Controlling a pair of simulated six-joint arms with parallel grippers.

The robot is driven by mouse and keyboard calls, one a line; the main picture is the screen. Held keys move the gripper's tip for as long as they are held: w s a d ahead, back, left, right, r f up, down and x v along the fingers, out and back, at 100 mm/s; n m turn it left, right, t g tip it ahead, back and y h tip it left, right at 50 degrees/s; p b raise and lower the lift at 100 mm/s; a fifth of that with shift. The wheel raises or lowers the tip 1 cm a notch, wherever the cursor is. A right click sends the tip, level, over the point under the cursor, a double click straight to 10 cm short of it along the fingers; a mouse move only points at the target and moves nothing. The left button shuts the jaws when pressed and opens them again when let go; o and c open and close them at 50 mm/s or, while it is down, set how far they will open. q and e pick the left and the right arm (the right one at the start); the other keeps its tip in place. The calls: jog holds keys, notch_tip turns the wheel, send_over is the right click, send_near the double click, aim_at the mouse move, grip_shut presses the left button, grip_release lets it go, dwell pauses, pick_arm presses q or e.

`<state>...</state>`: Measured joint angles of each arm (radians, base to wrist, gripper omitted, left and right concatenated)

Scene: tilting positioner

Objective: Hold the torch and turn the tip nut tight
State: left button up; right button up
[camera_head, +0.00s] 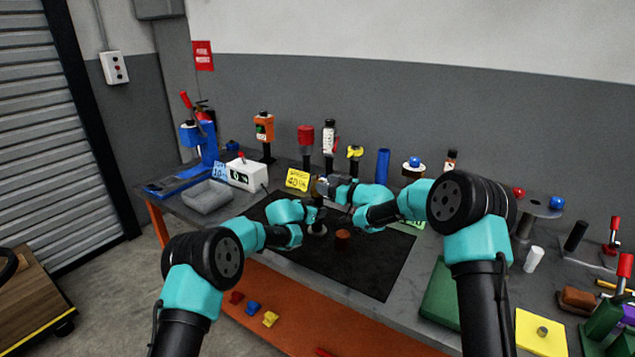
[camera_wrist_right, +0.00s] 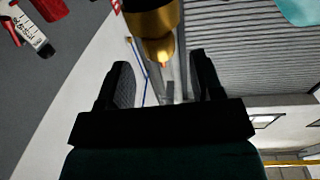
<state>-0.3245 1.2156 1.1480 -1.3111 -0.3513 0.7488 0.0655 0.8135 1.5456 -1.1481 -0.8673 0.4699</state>
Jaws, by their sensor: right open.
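In the right wrist view, the brass tip nut (camera_wrist_right: 154,20) hangs in from the top, with a narrow copper-coloured tip below it. My right gripper (camera_wrist_right: 160,85) is open, its two dark fingers apart on either side of the tip's line. In the head view my right gripper (camera_head: 322,187) is above the dark mat, close to my left gripper (camera_head: 318,214). My left gripper is by a small grey upright part; its fingers are too small to read. The torch body is mostly hidden by the grippers.
The dark mat (camera_head: 370,270) covers the bench middle. A brown round piece (camera_head: 343,236) lies on the mat. Several tools line the back. A green block (camera_head: 440,296) is at right.

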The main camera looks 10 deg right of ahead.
jog(key=v, duration=0.6)
pick_arm(q)
jog(key=o, duration=0.9)
jog(key=shift+r, duration=0.1)
jog(key=shift+c, duration=0.2)
jog(key=o, duration=0.4)
